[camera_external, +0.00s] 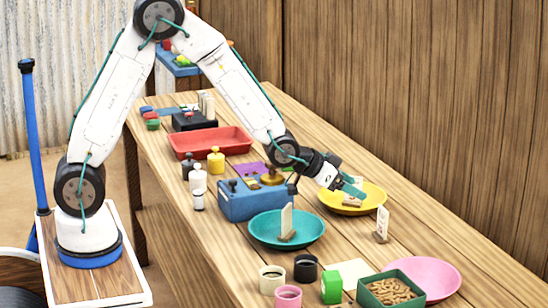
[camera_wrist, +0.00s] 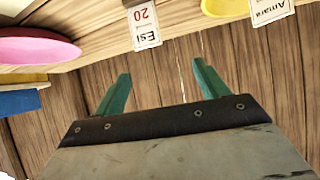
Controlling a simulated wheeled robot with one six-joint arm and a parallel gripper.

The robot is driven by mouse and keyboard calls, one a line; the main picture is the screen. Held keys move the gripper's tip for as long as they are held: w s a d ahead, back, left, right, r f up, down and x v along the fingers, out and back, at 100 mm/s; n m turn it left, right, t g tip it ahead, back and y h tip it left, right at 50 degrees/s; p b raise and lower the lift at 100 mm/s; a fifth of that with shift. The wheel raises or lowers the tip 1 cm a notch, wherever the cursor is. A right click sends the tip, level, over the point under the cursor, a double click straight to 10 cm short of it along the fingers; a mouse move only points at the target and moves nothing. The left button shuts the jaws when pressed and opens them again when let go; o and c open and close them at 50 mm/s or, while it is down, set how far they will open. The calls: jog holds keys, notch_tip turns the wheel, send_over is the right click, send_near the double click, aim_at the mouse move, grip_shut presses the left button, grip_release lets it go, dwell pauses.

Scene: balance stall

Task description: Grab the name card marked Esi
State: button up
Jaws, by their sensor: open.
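The name card marked Esi (camera_wrist: 143,25), white with a red 20, shows upside down near the top of the wrist view. It appears to be the white card (camera_external: 382,222) upright in a small wooden foot on the table, right of the teal dish, though its lettering is too small there. My gripper (camera_external: 350,188) is over the yellow dish, up and left of that card in the external view. Its green fingers (camera_wrist: 162,72) are apart and empty, with the card beyond their tips.
A card marked Amara (camera_wrist: 270,10) is by the yellow dish (camera_external: 372,206). Another card (camera_external: 287,220) stands in the teal dish (camera_external: 262,230). A pink dish (camera_external: 440,275) and a green box of brown pieces (camera_external: 391,290) are nearer the camera. Bare table lies around the Esi card.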

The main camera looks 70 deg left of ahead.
aim_at(382, 210)
jog(key=shift+t, duration=0.7)
jog(key=w+f, duration=0.1)
jog(key=w+d+f, duration=0.2)
jog(key=f, duration=0.1)
jog(key=x, duration=0.8)
jog(key=shift+s+d+f, duration=0.15)
jog(key=shift+d, duration=0.15)
jog(key=c, duration=1.3)
